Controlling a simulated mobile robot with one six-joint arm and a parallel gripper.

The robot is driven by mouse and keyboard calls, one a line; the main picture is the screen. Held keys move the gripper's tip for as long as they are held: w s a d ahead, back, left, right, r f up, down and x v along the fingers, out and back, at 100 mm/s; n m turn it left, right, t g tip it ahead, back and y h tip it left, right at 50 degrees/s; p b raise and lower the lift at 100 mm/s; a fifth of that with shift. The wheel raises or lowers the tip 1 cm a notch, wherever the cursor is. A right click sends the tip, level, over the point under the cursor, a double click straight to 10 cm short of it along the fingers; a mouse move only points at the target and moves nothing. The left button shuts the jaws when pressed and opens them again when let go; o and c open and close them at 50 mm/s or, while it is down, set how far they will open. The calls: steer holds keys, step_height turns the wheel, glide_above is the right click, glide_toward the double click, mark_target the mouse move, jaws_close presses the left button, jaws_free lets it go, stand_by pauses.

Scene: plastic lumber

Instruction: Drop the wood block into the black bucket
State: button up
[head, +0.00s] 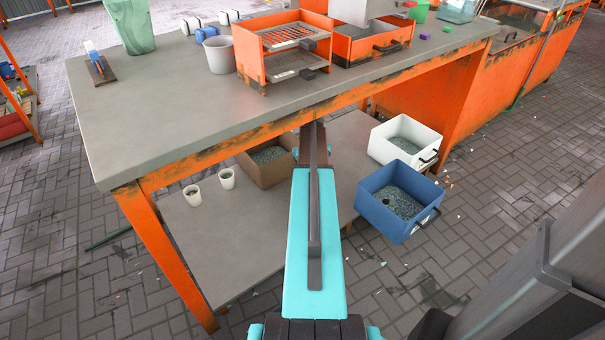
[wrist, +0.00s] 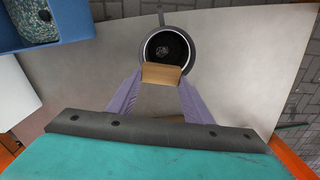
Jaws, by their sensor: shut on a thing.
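In the wrist view my gripper (wrist: 161,76) has its two purple fingers closed on the wood block (wrist: 161,73), a small tan piece. The black bucket (wrist: 167,36) is round with a grey rim and a dark inside, and stands on the grey lower shelf. The block overlaps the near edge of the bucket's opening in this view; its height above the rim cannot be told. Something small and greyish shows on the bucket's bottom. In the head view my arm reaches under the table, and the gripper, block and bucket are hidden.
The orange-edged tabletop (head: 150,120) overhangs my arm. An orange leg (head: 175,255) stands at left.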

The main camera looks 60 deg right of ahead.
steer(key=shift+w+d+f, duration=0.1)
stand_by(0.3)
steer(key=shift+f, duration=0.15)
steer(key=shift+f+b, duration=2.8)
steer(key=shift+f, duration=0.05)
steer(key=o, duration=1.1)
steer(key=shift+r, duration=0.1)
